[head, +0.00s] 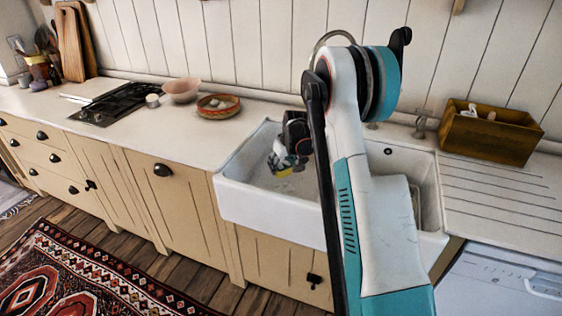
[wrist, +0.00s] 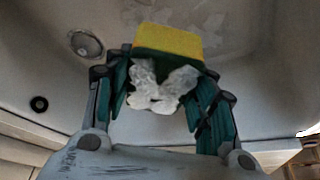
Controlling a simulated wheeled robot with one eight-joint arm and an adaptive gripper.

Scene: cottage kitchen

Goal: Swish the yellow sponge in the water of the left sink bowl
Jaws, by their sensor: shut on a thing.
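My gripper (head: 284,160) is inside the left sink bowl (head: 238,198), pointing down, and is shut on the yellow sponge (head: 282,173). In the wrist view the sponge (wrist: 168,41) shows a yellow face and a dark green edge, just beyond the fingertips (wrist: 160,80). White lumpy material (wrist: 158,85) shows between the fingers; I cannot tell what it is. Pale, mottled patches (wrist: 205,20) lie on the bowl bottom beyond the sponge. The water surface is hard to make out, and I cannot tell whether the sponge touches it.
A round metal drain (wrist: 86,44) and a dark round hole (wrist: 39,104) show in the bowl. My arm hides the sink's middle. A wooden box (head: 490,132) stands behind the ribbed drainboard (head: 505,195). A pink bowl (head: 181,90) and a terracotta dish (head: 218,106) stand on the left counter.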

